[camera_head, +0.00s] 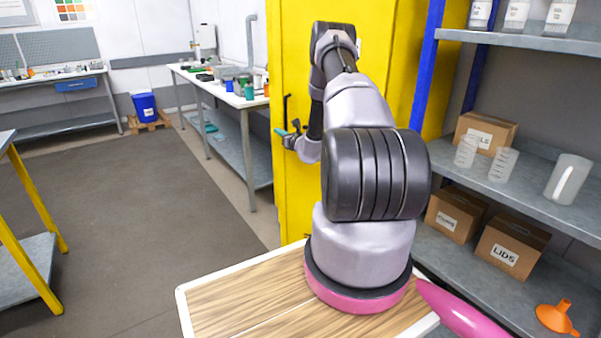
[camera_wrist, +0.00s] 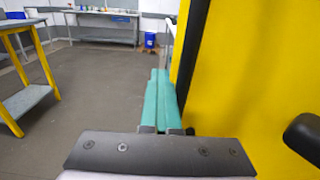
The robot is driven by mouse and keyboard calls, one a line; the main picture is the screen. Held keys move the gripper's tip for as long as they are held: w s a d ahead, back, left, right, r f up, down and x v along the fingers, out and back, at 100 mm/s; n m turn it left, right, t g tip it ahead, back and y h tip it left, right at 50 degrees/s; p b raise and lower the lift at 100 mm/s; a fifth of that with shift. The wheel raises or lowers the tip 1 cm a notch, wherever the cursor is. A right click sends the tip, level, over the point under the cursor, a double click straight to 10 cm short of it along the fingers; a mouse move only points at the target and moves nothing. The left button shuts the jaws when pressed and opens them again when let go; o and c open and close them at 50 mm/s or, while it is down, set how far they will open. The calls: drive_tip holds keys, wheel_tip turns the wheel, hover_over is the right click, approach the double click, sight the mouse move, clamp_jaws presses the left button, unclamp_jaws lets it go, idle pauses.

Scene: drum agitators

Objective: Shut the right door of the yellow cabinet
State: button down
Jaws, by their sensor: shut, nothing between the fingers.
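The yellow cabinet (camera_head: 388,62) stands behind my arm, which hides much of its middle. A yellow door panel (camera_head: 291,60) with a dark upright handle (camera_head: 286,106) shows left of my arm. How far this door stands open is hard to tell. My gripper (camera_head: 281,132) is at the panel's left edge, just below the handle, with its teal fingers pointing left. In the wrist view the shut, empty fingers (camera_wrist: 159,82) lie beside a yellow panel (camera_wrist: 255,70) with a dark edge strip. A black rounded part, perhaps a handle, shows at right. Contact cannot be told.
A workbench (camera_head: 245,98) with bottles stands left of the cabinet. Grey shelves (camera_head: 570,195) with boxes and beakers stand close on the right. A yellow-framed table (camera_head: 35,200) is at far left. The floor (camera_head: 130,210) between is clear.

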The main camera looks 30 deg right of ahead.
drive_tip(key=w+d, duration=0.3)
drive_tip(key=d, duration=0.2)
drive_tip(key=w+d, duration=0.2)
drive_tip(key=shift+w+d, duration=0.2)
drive_tip(key=shift+w, duration=0.15)
drive_tip(key=w+d+m+h, duration=0.3)
drive_tip(key=w+d+h, duration=0.1)
drive_tip(key=d, duration=0.4)
drive_tip(key=shift+d+h, duration=0.35)
drive_tip(key=shift+h, duration=0.15)
drive_tip(key=shift+a, duration=0.1)
